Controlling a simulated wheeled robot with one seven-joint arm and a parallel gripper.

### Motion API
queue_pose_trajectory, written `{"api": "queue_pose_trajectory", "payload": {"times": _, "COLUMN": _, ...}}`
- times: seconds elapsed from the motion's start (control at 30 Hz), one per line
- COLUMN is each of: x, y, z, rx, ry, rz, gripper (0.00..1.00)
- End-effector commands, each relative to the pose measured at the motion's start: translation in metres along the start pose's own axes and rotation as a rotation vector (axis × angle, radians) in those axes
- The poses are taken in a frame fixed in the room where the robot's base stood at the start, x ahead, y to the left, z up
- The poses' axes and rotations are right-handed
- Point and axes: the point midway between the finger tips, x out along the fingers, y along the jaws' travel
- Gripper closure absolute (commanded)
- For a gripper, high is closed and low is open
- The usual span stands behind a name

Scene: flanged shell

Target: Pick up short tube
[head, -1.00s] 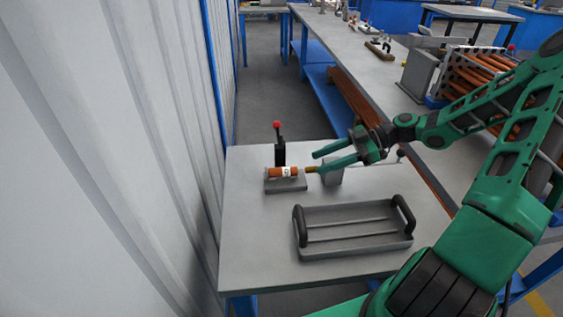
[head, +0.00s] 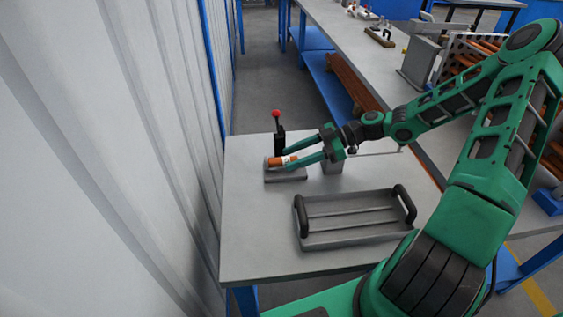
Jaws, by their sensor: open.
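The short tube (head: 276,161) is copper-orange with a pale band and lies on a small grey fixture block (head: 286,176) at the back left of the table. My gripper (head: 288,156) is open, and its two green fingers reach left to the tube. One finger is on the far side and one on the near side. The near finger covers the tube's right part. I cannot tell whether either finger touches it.
A black lever with a red knob (head: 277,114) stands upright just behind the tube. A grey tray with black handles (head: 345,237) sits in front on the same table (head: 244,225). A corrugated wall (head: 120,150) runs along the left. The front left of the table is clear.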

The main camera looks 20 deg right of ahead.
Motion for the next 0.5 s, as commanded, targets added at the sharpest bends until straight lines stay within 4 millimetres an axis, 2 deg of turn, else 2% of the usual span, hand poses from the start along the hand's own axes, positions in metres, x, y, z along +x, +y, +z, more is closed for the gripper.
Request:
{"api": "queue_pose_trajectory", "payload": {"times": 0.13, "x": 0.0131, "y": -0.0002, "z": -0.0007, "rx": -0.002, "ry": 0.000, "rz": 0.000, "gripper": 0.54}}
{"api": "queue_pose_trajectory", "payload": {"times": 0.37, "x": 0.0148, "y": 0.0002, "z": -0.0006, "rx": -0.002, "ry": -0.001, "rz": 0.001, "gripper": 0.54}}
{"api": "queue_pose_trajectory", "payload": {"times": 0.4, "x": 0.0148, "y": 0.0002, "z": -0.0006, "rx": -0.002, "ry": -0.001, "rz": 0.001, "gripper": 0.56}}
{"api": "queue_pose_trajectory", "payload": {"times": 0.5, "x": 0.0147, "y": 0.0002, "z": -0.0006, "rx": -0.002, "ry": 0.000, "rz": 0.001, "gripper": 0.80}}
